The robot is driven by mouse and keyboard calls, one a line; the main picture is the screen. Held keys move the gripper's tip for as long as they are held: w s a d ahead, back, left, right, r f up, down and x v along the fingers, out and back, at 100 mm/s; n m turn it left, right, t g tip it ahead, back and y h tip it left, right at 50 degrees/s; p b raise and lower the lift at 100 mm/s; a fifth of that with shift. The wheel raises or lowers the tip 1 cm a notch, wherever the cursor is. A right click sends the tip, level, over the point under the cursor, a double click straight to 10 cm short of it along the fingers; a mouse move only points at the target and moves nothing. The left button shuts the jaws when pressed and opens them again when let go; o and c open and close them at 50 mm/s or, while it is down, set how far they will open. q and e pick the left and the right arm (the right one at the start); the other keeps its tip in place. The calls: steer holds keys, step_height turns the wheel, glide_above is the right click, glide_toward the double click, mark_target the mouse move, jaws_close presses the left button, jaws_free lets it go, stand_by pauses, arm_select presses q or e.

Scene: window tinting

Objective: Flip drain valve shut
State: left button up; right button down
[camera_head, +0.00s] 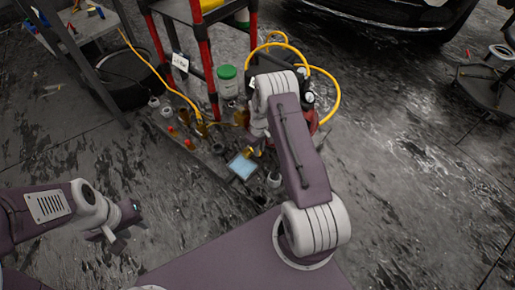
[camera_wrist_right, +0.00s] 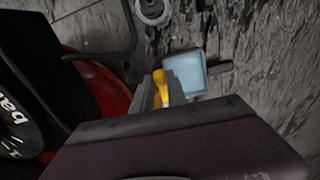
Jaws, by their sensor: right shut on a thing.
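A yellow valve handle (camera_wrist_right: 158,86) shows between the fingers of my right gripper (camera_wrist_right: 167,90) in the right wrist view. That gripper is shut on it. The handle is beside a red tank (camera_wrist_right: 108,92), and its link to the tank is hidden by the gripper. In the head view the red tank (camera_head: 312,122) is mostly behind my right arm, and the right gripper (camera_head: 250,150) is partly hidden there. My left gripper (camera_head: 120,232) is open and empty at lower left, far from the tank.
A light-blue square pad or tray (camera_head: 243,166) lies beside the right gripper. A green-lidded tub (camera_head: 228,82), yellow hose (camera_head: 338,98) and red-legged stand (camera_head: 205,75) are close behind. A black car (camera_head: 400,15) is at the back.

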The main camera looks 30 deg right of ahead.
steer(key=shift+d+r+n, duration=0.1)
steer(key=shift+d+n, duration=0.05)
steer(key=shift+n, duration=0.25)
arm_select(q)
steer(key=shift+r, duration=0.35)
arm_select(e)
steer(key=shift+w, duration=0.1)
steer(key=c, duration=1.3)
jaws_free()
arm_select(q)
step_height(320, 180, up, 6)
steer(key=p, duration=0.5)
steer(key=shift+f+p, duration=0.15)
steer(key=shift+p, duration=0.2)
arm_select(e)
step_height(320, 180, up, 9)
steer(key=shift+f, duration=0.1)
